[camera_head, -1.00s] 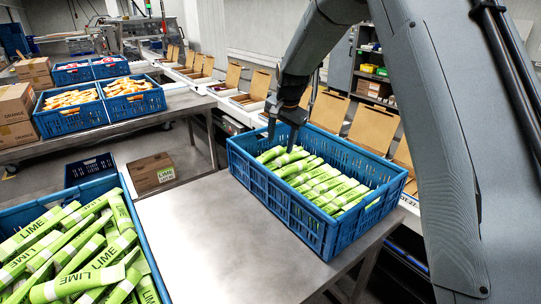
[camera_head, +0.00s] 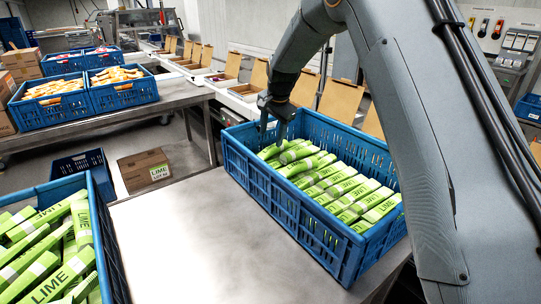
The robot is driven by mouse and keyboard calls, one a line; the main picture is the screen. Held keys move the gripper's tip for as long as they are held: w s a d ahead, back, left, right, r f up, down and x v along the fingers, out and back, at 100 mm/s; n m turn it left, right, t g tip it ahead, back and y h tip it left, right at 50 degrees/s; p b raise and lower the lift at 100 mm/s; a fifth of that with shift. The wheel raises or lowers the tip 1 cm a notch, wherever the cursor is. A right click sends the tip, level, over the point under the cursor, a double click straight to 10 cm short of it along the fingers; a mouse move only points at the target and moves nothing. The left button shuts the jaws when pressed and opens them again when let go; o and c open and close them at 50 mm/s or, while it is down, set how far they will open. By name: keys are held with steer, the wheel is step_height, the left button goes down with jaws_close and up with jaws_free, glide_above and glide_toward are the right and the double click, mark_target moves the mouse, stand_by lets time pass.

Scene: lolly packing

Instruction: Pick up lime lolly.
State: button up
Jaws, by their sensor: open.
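Several green lime lollies (camera_head: 330,182) lie in slanted rows in a blue crate (camera_head: 300,225) on the steel table. My gripper (camera_head: 271,131) is over the far left end of this crate, pointing down, with its dark fingers apart and just above the nearest lollies there. I see no lolly between the fingers. I cannot tell whether the fingertips touch a lolly. More lime lollies (camera_head: 45,245) lie loosely piled in a second blue crate (camera_head: 103,232) at the lower left.
The steel table (camera_head: 190,235) is bare between the two crates. Blue crates with orange-and-white packs (camera_head: 115,75) stand on a table at the back left. A cardboard box (camera_head: 145,171) marked LIME sits low behind the table. Open cardboard boxes (camera_head: 340,100) line the back.

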mark_target(269, 150)
steer(key=shift+p+x, duration=0.5)
steer(key=shift+x, duration=0.85)
steer(key=p+x, duration=0.2)
steer(key=x, duration=0.3)
steer(key=shift+w+d+r+p, duration=0.1)
steer(key=shift+w+p, duration=0.05)
steer(key=shift+p, duration=0.15)
steer(key=shift+f, duration=0.2)
steer(key=shift+c, duration=0.3)
steer(key=shift+f, duration=0.15)
steer(key=c, duration=1.2)
